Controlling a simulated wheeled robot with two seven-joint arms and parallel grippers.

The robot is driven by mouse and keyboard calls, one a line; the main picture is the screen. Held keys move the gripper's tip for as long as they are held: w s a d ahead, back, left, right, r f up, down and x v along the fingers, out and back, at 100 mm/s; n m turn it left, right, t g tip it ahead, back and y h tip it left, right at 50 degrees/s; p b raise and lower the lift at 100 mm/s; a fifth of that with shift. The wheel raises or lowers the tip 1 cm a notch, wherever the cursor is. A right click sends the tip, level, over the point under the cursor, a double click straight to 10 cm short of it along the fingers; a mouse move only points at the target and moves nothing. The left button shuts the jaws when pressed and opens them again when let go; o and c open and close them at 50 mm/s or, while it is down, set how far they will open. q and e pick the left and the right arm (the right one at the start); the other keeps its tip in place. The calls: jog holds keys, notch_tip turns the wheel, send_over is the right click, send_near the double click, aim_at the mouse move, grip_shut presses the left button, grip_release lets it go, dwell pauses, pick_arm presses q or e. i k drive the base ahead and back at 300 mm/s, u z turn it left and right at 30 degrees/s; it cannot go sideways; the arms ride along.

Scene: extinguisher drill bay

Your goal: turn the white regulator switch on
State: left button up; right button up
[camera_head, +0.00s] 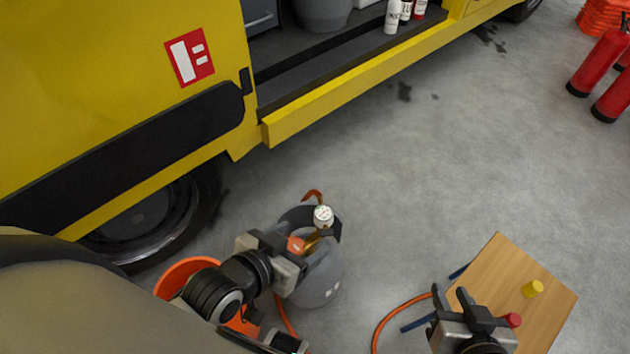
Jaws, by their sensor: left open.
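A grey gas cylinder (322,279) stands on the floor with a collar around its top. A white round knob (323,214) with small dark marks, apparently the regulator switch, sits above a brass fitting (313,239). My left gripper (303,240) is open at the cylinder top, just below and left of the white knob. An orange part (296,244) shows between its fingers. The gripper hides part of the valve, and I cannot tell whether it touches the knob. My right gripper (472,308) is over the wooden table; its finger gap is unclear.
An orange bucket (180,275) stands behind my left arm. A yellow van (110,70) borders the left. Central floor is clear.

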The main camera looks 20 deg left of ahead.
aim_at(326, 231)
jog(key=u, duration=0.35)
jog(key=k, duration=1.35)
jog(key=u, duration=1.1)
jog(key=i, duration=0.45)
jog(key=z, duration=0.1)
